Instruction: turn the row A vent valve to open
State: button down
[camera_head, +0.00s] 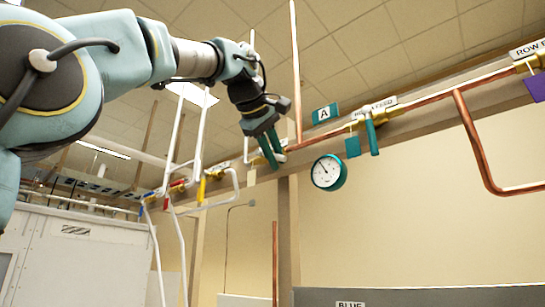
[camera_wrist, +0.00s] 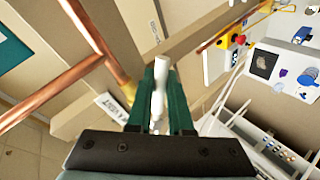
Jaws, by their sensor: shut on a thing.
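My gripper (camera_head: 271,150) reaches up to the overhead pipe rail, left of the teal "A" sign (camera_head: 325,113). In the wrist view my gripper (camera_wrist: 161,100) has its two green fingers closed on a white valve handle (camera_wrist: 161,72), taken as the row A vent valve's. The handle stands lengthwise between the fingers, and its far end shows past the tips. The valve body is mostly hidden in the head view by my gripper. A white label (camera_wrist: 113,107) sits beside it, not readable.
Right of my gripper are a valve with a teal handle (camera_head: 371,136) and a round gauge (camera_head: 328,172). A copper pipe (camera_wrist: 60,85) runs close by on the left in the wrist view. White pipes (camera_head: 235,183) hang left of my gripper.

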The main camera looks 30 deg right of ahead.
jog(key=shift+r+n+g, duration=0.25)
jog(key=shift+n+g, duration=0.05)
jog(key=shift+s, duration=0.1)
dwell(0.3)
jog(key=c, duration=0.8)
grip_release()
jog(key=shift+c, duration=0.2)
